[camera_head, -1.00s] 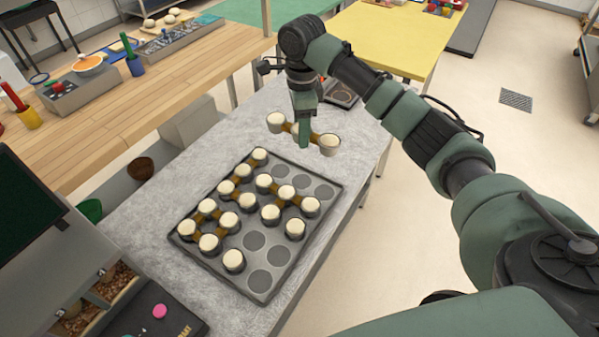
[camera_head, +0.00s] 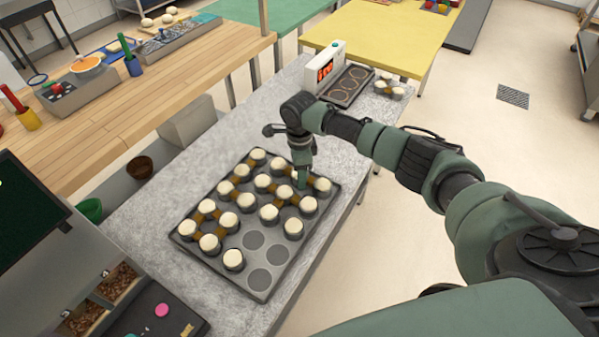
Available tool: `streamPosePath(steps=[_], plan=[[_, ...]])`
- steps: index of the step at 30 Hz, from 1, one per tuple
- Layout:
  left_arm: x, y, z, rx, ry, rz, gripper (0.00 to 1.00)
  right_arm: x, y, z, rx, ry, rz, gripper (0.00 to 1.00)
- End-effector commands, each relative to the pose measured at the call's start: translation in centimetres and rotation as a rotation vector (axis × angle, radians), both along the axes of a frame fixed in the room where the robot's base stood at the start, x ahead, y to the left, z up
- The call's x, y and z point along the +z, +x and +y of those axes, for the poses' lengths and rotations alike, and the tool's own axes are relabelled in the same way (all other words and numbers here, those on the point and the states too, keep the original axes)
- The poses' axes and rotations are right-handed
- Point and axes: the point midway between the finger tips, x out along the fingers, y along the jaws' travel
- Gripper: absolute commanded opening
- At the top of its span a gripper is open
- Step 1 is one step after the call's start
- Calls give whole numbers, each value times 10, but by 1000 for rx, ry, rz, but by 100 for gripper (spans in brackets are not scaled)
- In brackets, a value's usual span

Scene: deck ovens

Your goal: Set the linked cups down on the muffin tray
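The muffin tray (camera_head: 190,256) lies on the grey table, most of its wells filled with cream-topped cups joined by brown links. My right gripper (camera_head: 302,182) is down at the tray's back right edge. Its fingers look narrow and closed on the middle of a linked set of cups (camera_head: 322,187), whose other end shows at the back (camera_head: 284,161). The middle of this set is hidden by the gripper. The set lines up with the back right row of wells; I cannot tell whether it is fully seated. My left gripper is out of view.
Bare wells (camera_head: 265,281) show at the tray's front right. Another linked set (camera_head: 390,88) stands at the table's far right corner, beside a dark plate (camera_head: 351,86) and a white device with a red display (camera_head: 324,70).

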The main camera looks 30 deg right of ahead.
Motion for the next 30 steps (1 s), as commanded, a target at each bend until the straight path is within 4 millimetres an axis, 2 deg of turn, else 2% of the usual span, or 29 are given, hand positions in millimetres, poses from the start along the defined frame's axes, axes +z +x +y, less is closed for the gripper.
streamPosePath(steps=[8, 9, 10, 22, 26, 30], plan=[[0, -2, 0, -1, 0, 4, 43, -1, 0, 1, 1, 1, 0, 0], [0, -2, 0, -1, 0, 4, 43, -2, 0, 1, 1, 1, 0, 51], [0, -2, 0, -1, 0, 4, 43, -2, 0, 1, 1, 1, 0, 57], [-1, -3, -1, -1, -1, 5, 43, 4, 1, 0, 1, 1, -3, 57], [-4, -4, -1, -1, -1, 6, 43, 22, 2, 1, 3, 2, -6, 57], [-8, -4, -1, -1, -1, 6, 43, 51, 1, 0, 1, 2, -6, 57]])
